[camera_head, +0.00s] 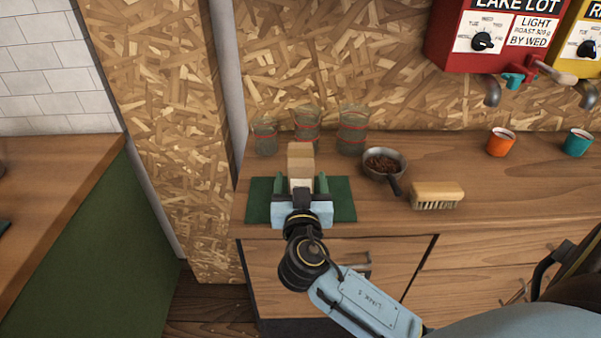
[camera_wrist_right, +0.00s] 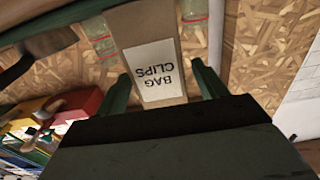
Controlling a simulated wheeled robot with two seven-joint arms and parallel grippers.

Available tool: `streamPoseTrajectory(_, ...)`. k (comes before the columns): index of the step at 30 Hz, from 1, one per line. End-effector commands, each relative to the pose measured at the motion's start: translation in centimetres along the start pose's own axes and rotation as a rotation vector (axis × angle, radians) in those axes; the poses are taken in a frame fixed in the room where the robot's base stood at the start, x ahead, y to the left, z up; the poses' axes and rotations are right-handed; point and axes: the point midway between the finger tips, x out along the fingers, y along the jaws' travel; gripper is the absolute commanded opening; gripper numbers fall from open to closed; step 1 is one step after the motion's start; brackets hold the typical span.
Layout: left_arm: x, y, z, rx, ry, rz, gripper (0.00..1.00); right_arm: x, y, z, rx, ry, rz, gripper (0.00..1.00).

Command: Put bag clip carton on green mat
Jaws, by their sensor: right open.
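The bag clip carton (camera_head: 301,158) is a tan box standing upright at the green mat (camera_head: 342,198). In the right wrist view the carton (camera_wrist_right: 150,52) shows a white label reading "BAG CLIPS", upside down. My right gripper (camera_head: 306,184) is open, with its green fingers on either side of the carton. In the wrist view the fingers stand apart from the carton's sides. The gripper hides the carton's base and part of the mat, so I cannot tell exactly how it rests. My left gripper is not in view.
Glass jars with red bands (camera_head: 352,130) stand behind the mat. A pan of beans (camera_head: 383,163) and a wooden brush (camera_head: 437,194) are to the right. Orange (camera_head: 500,143) and teal (camera_head: 578,143) cups stand farther right. The counter between brush and cups is clear.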

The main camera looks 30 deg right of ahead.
Motion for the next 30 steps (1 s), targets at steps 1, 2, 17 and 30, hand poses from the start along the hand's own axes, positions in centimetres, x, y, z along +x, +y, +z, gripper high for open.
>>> streamPoseTrajectory(1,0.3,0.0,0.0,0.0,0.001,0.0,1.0,-1.3,0.0,0.3,0.003,-0.005,0.0,0.71)
streamPoseTrajectory(2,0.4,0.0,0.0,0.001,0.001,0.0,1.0,-2.0,0.0,0.3,0.004,-0.006,0.0,0.71)
streamPoseTrajectory(17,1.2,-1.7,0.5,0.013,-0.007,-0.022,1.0,-8.4,0.0,0.0,0.0,-0.001,0.0,0.71)
streamPoseTrajectory(30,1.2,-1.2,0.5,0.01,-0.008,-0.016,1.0,-8.6,1.2,1.6,-0.028,-0.086,0.021,0.71)
